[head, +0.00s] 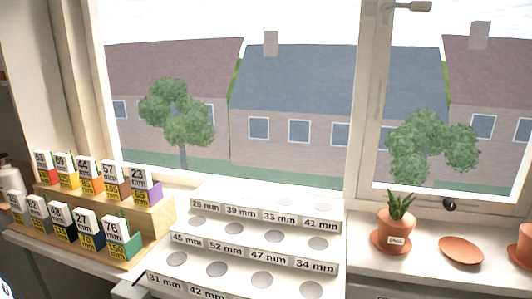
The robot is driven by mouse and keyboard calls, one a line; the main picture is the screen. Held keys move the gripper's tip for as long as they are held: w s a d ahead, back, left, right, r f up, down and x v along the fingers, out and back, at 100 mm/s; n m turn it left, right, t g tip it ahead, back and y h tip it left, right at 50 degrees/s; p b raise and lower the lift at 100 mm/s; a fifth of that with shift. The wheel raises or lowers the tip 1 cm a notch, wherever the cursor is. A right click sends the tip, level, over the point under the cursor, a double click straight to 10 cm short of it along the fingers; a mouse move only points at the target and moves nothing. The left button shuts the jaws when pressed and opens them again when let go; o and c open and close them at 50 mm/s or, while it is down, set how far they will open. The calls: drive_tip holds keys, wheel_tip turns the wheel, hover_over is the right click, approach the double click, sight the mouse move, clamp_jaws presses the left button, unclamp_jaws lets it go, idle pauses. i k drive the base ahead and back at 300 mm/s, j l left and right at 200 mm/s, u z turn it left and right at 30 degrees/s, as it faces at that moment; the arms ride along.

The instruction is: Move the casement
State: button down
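The casement (372,100) is the right-hand window, with a pale frame and a clear pane. A metal handle (407,6) sits high on its left upright and points right. A small dark knob (449,204) shows at the bottom rail. The casement looks close to its frame, but I cannot tell whether it is fully shut. Its top and right side are outside the picture. My gripper is not in view.
On the sill below stand a potted succulent (396,225), an empty terracotta saucer (461,250) and a partly visible pot (525,245). A stepped white rack (215,243) with labelled holes is at centre. A wooden stand (155,215) holds labelled boxes at left.

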sight(520, 202)
drive_tip(key=l+z, duration=0.45)
drive_tip(key=z, duration=0.25)
drive_tip(key=i+l+z, duration=0.1)
drive_tip(key=z, duration=0.25)
drive_tip(key=i+j, duration=0.1)
drive_tip(key=j, duration=0.15)
drive_tip(key=i+j, duration=0.15)
drive_tip(key=j, duration=0.1)
